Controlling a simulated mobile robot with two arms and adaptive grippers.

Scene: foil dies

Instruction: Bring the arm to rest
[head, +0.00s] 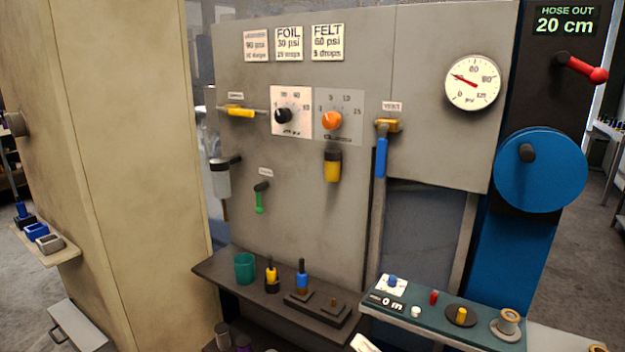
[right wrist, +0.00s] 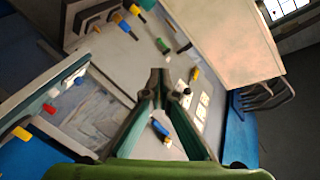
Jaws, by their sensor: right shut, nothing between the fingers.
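My right gripper (right wrist: 160,78) shows in the right wrist view with its fingertips together and nothing between them. It is in free air in front of the grey panel, which appears tilted behind it. In the head view a small pale piece at the bottom edge may be part of my right arm; I cannot tell. My left gripper is in neither view.
The grey panel (head: 300,190) carries knobs, valves and a gauge (head: 473,82). Below it, a dark shelf (head: 225,268) holds a green cup (head: 245,267) and small tools. A green ledge (head: 450,320) juts out at lower right. A blue reel (head: 541,190) stands right.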

